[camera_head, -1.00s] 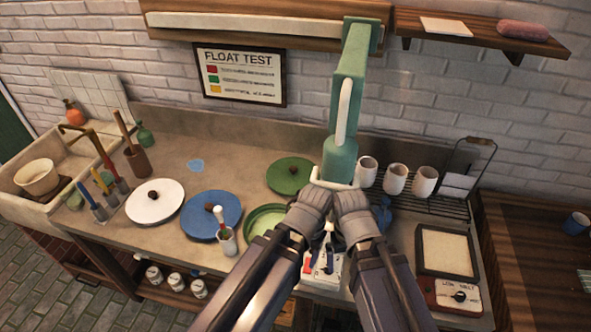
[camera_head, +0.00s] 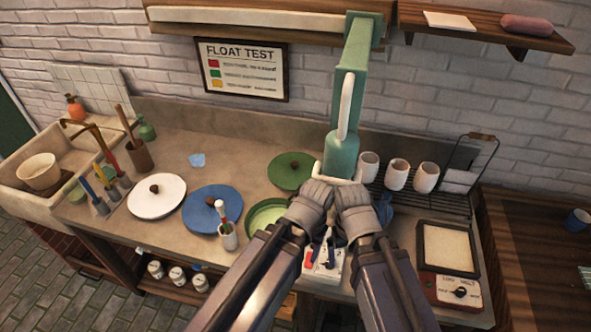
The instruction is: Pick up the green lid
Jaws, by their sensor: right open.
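A pale green round dish (camera_head: 267,213) lies in front of the lid, partly hidden by my left arm.
The teal press (camera_head: 345,125) stands behind my grippers. A blue lid (camera_head: 205,213) and a white lid (camera_head: 155,197) lie to the left. White cups (camera_head: 396,174) stand on a rack at right. Counter behind the lids is mostly clear.

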